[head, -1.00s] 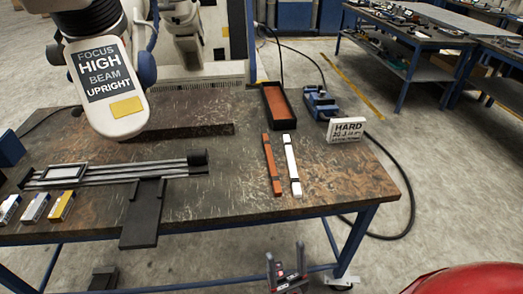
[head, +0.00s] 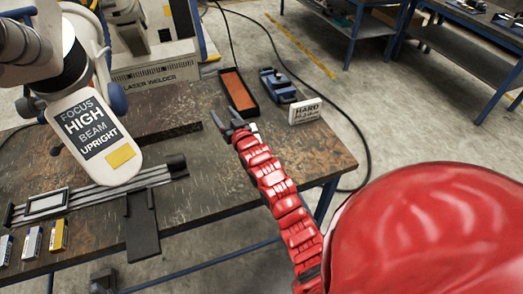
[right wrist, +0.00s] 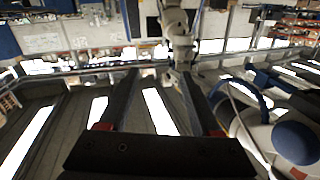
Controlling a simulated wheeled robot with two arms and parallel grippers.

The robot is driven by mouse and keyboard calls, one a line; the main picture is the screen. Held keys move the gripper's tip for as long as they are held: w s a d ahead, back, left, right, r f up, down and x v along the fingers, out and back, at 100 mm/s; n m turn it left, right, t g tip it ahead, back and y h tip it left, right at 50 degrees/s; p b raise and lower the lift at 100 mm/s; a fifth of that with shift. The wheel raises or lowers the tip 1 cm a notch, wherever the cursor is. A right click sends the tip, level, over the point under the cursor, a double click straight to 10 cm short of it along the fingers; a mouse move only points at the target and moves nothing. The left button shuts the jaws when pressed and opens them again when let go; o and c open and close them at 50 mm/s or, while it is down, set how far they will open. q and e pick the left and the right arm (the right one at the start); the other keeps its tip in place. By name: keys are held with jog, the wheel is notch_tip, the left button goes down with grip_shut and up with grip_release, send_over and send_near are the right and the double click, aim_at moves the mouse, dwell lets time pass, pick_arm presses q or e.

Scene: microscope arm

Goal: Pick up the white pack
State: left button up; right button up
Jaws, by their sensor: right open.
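My right gripper (head: 229,121) is open over the right part of the table, where an orange strip and a white strip lay. The gripper and red arm now cover most of that spot; a small white piece (head: 254,127) shows beside the fingers, probably the end of the white strip. In the right wrist view the two open fingers (right wrist: 160,95) have nothing between them that I can identify as held. Small packs lie at the table's left edge: a white-topped one (head: 32,243), a bluish-white one (head: 5,248) and a yellow one (head: 58,235). My left gripper is out of view.
The microscope arm head (head: 95,140) hangs over the left of the table, above a slide rail (head: 100,193). A black tray with orange inside (head: 238,92), a blue device (head: 278,85) and a HARD sign (head: 305,111) stand behind my gripper.

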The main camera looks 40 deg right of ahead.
jog(key=s+d+f+m+g, duration=0.2)
jog(key=s+d+f+g, duration=0.1)
jog(key=s+d+g, duration=0.85)
jog(key=w+f+b, duration=0.1)
jog(key=f+b, duration=0.2)
jog(key=w+f+g+b, duration=0.1)
jog(key=f+b, duration=0.1)
jog(key=f, duration=0.1)
jog(key=w+a+f+g+b, duration=0.1)
jog(key=f+b, duration=0.2)
jog(key=shift+f+b, duration=0.3)
jog(key=shift+w+d+f+p, duration=0.2)
jog(key=shift+w+f+p, duration=0.25)
jog(key=shift+p, duration=0.45)
jog(key=shift+f, duration=0.35)
jog(key=p+x, duration=0.2)
jog(key=x, duration=0.2)
jog(key=shift+w, duration=0.2)
jog(key=shift+w+d+f, duration=0.1)
jog(key=shift+f, duration=0.25)
grip_shut()
